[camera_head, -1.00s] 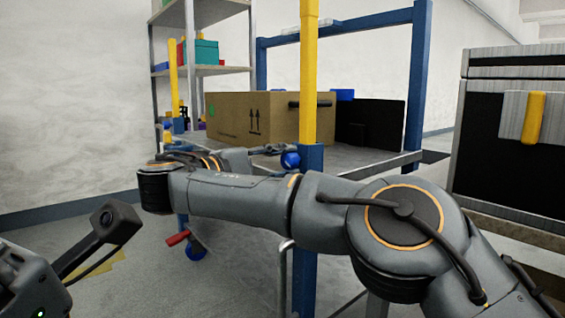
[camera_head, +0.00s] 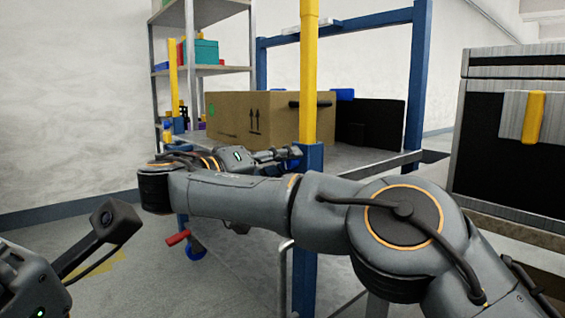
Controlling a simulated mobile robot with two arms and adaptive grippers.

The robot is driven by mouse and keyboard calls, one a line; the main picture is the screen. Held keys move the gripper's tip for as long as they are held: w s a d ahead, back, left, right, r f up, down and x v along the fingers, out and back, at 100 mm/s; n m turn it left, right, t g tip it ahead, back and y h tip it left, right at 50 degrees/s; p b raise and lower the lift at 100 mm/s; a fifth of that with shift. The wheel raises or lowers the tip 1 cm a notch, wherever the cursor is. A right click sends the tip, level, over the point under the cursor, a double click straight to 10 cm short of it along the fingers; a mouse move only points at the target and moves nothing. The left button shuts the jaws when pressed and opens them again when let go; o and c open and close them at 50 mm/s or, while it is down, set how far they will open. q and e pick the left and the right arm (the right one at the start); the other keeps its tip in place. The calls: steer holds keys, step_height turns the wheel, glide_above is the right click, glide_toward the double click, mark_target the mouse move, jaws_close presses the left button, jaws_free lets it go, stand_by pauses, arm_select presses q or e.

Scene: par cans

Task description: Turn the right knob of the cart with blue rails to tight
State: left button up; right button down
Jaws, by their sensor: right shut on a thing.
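The cart with blue rails (camera_head: 418,95) stands ahead, with a grey deck. Its near right post is yellow above (camera_head: 309,80) and blue below (camera_head: 306,240). The right knob (camera_head: 295,162) is a small blue piece beside this post, mostly hidden by my right gripper (camera_head: 282,153). The right gripper is shut on the knob, its fingers pointing right toward the post. How far the knob is turned cannot be seen. Part of my left gripper's body (camera_head: 30,290) shows at the lower left, its fingers out of view.
A cardboard box (camera_head: 232,116) and a black panel (camera_head: 370,124) stand on the cart's deck. A red pedal (camera_head: 177,237) sticks out low at the left. A shelf rack (camera_head: 205,70) stands behind, and a black and grey cabinet (camera_head: 515,140) at the right.

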steer(key=shift+d+m, duration=0.1)
steer(key=shift+m, duration=0.6)
steer(key=c, duration=1)
jaws_free()
step_height(320, 180, up, 10)
steer(key=shift+f, duration=0.1)
